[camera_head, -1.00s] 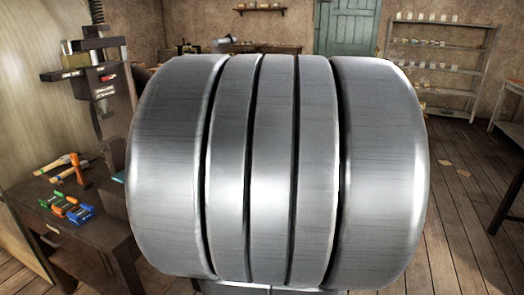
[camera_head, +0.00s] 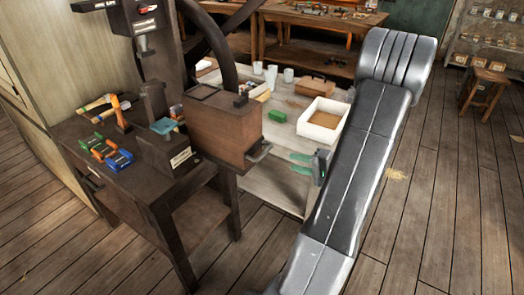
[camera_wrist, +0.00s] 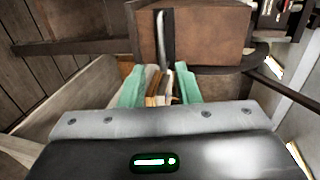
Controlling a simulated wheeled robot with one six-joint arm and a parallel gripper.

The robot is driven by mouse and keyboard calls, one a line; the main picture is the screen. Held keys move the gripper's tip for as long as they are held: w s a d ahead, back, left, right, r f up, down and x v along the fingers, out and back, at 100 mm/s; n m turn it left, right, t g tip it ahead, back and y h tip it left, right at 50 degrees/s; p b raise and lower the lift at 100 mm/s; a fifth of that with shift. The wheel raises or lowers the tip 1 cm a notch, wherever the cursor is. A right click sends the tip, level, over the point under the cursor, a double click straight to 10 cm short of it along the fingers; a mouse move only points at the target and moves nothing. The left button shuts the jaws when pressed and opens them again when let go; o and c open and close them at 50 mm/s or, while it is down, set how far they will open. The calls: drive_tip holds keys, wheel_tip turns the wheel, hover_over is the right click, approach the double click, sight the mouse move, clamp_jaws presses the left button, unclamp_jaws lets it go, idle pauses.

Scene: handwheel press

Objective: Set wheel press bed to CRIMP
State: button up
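The press stands at the left of the head view, with a dark head and ram (camera_head: 138,22) above a dark pedestal (camera_head: 168,150) that carries a teal piece (camera_head: 163,126) and a pale label too small to read. A large dark curved rim (camera_head: 213,45), apparently the handwheel, rises behind it. My gripper (camera_head: 293,163) is right of the brown box (camera_head: 222,128), apart from it. In the wrist view its two green fingers (camera_wrist: 160,75) are spread with a gap between them. Beyond them is a brown box face (camera_wrist: 210,35) with a pale upright bar (camera_wrist: 161,38). The bed setting cannot be read.
The dark table (camera_head: 85,150) also holds orange-handled tools (camera_head: 120,112) and green, blue and orange clamps (camera_head: 105,152). Behind is a bench with white cups (camera_head: 271,76) and a white tray (camera_head: 322,120). A stool (camera_head: 487,85) stands far right. Floor at right is clear.

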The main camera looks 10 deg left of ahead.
sight(262, 153)
drive_tip(key=p+x, duration=0.1)
drive_tip(key=x, duration=1.2)
drive_tip(key=shift+a+p, duration=0.35)
clamp_jaws()
